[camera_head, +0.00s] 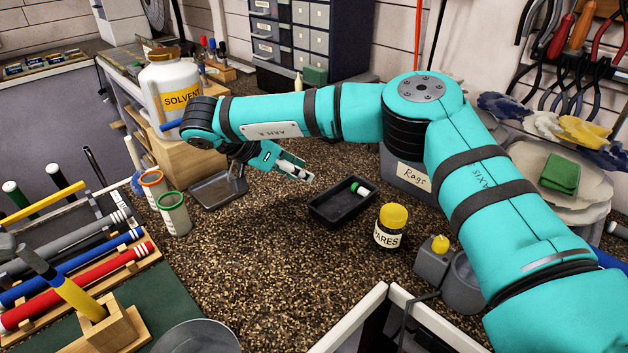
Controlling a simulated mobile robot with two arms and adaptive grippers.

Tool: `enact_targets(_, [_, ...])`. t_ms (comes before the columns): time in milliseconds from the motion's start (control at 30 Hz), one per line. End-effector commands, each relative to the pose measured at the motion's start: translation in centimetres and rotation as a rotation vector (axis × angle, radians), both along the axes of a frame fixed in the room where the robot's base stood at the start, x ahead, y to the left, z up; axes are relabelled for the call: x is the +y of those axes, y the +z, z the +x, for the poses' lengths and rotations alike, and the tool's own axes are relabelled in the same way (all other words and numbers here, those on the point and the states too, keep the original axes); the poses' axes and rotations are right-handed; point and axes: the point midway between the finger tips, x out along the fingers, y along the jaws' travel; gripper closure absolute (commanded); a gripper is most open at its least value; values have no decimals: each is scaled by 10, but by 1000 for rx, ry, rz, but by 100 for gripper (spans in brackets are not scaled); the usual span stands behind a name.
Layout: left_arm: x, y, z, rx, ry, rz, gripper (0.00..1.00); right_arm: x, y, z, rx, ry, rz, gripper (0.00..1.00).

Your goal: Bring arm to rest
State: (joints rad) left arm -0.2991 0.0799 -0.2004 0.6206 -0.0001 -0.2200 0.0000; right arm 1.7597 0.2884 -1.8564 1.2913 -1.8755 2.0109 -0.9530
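My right arm, in a teal cover, reaches in from the right across the bench. Its gripper (298,172) hangs above the speckled bench top (265,245), between a grey tray (208,192) and a small black tray (330,212). The fingertips look light and close together. I cannot tell whether they are open or shut, and I see nothing clearly held in them. My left gripper is not in view.
A SOLVENT jug (172,85) stands close to the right wrist. The black tray holds a green-and-white piece (360,189). A yellow-lidded jar (392,228) and a rags bin (408,178) stand nearby. The bench's front middle is clear.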

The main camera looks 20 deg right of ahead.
Motion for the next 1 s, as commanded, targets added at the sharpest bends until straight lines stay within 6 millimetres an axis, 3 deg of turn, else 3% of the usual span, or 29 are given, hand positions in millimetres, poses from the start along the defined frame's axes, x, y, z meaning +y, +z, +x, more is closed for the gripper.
enact_targets(200, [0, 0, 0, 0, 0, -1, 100, 14, 14, -1, -1, -1, 0, 71])
enact_targets(700, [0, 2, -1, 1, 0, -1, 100, 15, 17, -1, 1, -1, 1, 71])
enact_targets(867, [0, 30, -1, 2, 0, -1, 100, 15, 45, -1, -1, -1, 1, 71])
enact_targets(1000, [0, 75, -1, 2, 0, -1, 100, 15, 91, -1, -1, -1, 1, 71])
